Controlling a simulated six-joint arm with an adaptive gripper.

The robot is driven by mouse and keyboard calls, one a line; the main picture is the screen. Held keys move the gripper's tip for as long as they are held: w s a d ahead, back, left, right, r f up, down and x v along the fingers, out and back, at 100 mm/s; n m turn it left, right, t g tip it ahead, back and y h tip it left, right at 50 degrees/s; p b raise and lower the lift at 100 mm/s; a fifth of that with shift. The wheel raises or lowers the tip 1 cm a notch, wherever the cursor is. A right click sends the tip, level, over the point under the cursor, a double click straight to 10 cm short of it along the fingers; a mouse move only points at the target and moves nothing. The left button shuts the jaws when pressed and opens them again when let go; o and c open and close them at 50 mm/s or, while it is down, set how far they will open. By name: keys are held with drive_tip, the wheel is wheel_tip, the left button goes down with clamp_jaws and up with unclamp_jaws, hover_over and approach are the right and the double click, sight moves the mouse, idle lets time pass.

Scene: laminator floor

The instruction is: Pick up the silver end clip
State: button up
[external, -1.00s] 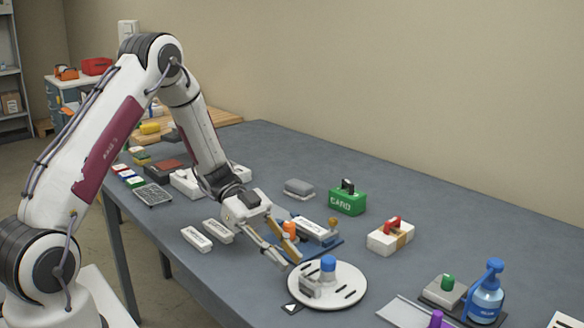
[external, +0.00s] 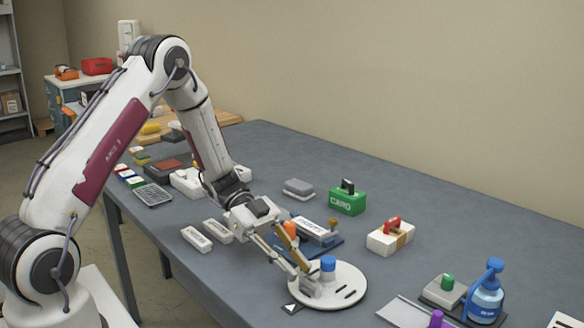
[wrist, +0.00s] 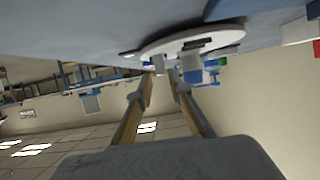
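The silver end clip (external: 309,290) sits on the round white plate (external: 345,296), to the left of a blue-capped piece (external: 328,265). My gripper (external: 302,273) points down at the clip, with its tan-sided fingers at its upper edge and partly covering it. In the wrist view, my gripper (wrist: 164,80) has its two fingers apart, with grey and blue parts on the plate (wrist: 225,38) just beyond the tips. The fingers are open, and I cannot tell whether they touch the clip.
A blue tray with a white block (external: 315,232) and an orange piece (external: 290,231) stand close behind my fingers. A green box (external: 347,201) and a white box with a red handle (external: 390,237) stand farther right. A blue bottle (external: 485,299) is at the front right.

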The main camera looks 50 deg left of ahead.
sight(307, 278)
drive_tip(key=shift+x, duration=2.55)
drive_tip(key=shift+w, duration=0.15)
clamp_jaws()
